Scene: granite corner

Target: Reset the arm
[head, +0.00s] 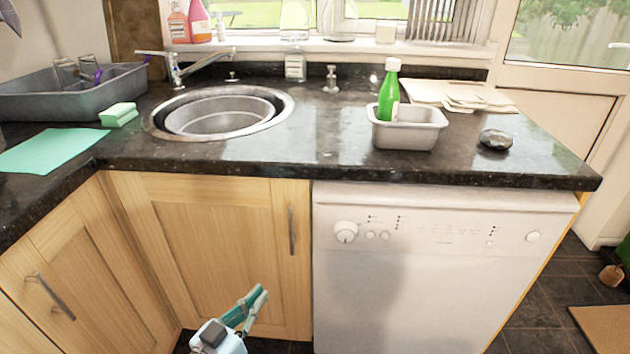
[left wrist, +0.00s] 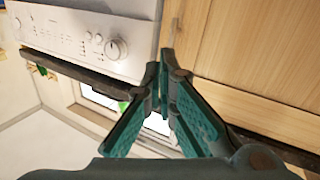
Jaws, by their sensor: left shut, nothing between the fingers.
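My left gripper (head: 258,297) shows low in the head view, in front of the wooden cupboard door (head: 205,250) under the sink. It is shut and empty, its teal fingers pointing up and to the right. In the left wrist view the shut fingers (left wrist: 160,75) meet near the middle, with the cupboard door and the white dishwasher beyond them. The gripper is apart from the countertop and holds nothing. My right gripper is in neither view.
The black granite countertop (head: 260,165) carries a round sink (head: 290,105), a grey tub (head: 408,135) with a green bottle (head: 388,95), a dark stone-like object (head: 498,139) and a sponge (head: 119,115). The dishwasher (head: 430,285) stands right of the gripper. Floor shows at the right.

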